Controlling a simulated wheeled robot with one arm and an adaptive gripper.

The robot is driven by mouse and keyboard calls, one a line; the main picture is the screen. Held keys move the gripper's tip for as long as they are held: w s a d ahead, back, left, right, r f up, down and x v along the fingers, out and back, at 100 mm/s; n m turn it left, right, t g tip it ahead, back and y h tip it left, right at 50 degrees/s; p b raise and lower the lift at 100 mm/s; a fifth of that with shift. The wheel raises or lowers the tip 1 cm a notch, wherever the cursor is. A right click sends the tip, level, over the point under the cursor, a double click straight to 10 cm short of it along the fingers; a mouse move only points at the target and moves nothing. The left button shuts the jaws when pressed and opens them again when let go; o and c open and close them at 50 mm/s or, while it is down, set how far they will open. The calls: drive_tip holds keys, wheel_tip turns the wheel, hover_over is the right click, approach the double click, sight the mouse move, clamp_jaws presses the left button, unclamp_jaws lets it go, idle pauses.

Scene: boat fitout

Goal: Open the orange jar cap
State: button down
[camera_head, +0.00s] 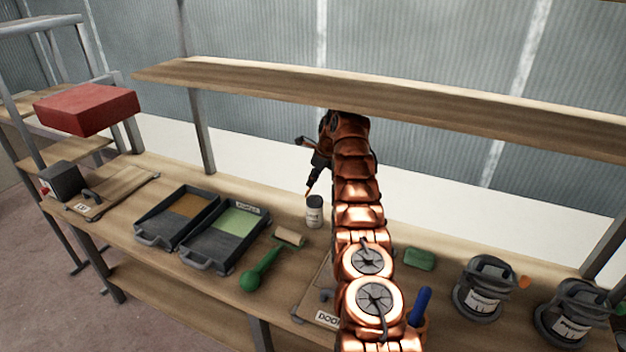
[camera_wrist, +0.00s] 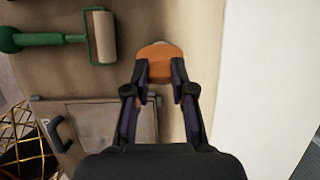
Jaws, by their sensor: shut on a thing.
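In the wrist view my gripper (camera_wrist: 160,82) is shut on the orange cap (camera_wrist: 158,60), with one fingertip on each side. In the head view a small orange piece at the fingertips looks like the cap, tilted and apart from the jar's mouth. The jar is mostly hidden behind the cap and fingers in the wrist view.
A green-handled roller (camera_head: 262,268) and two paint trays (camera_head: 205,258) lie left of the jar. A door panel (camera_wrist: 95,125) lies near it. A wooden shelf (camera_head: 400,98) runs above. A green block (camera_head: 419,259) and dark pots (camera_head: 482,290) stand right.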

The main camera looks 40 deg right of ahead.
drive_tip(key=c, duration=1)
unclamp_jaws()
drive_tip(key=shift+o, duration=0.2)
drive_tip(key=shift+f, duration=0.1)
drive_tip(key=shift+d+t, duration=0.15)
drive_tip(key=shift+t, duration=0.15)
drive_tip(key=shift+s+d, duration=0.1)
drive_tip(key=shift+s, duration=0.15)
drive_tip(key=shift+s+d+t+y, duration=0.2)
drive_tip(key=shift+d+t+y, duration=0.2)
drive_tip(key=shift+d, duration=0.15)
drive_tip(key=shift+s+d+f+t, duration=0.1)
drive_tip(key=shift+t, duration=0.2)
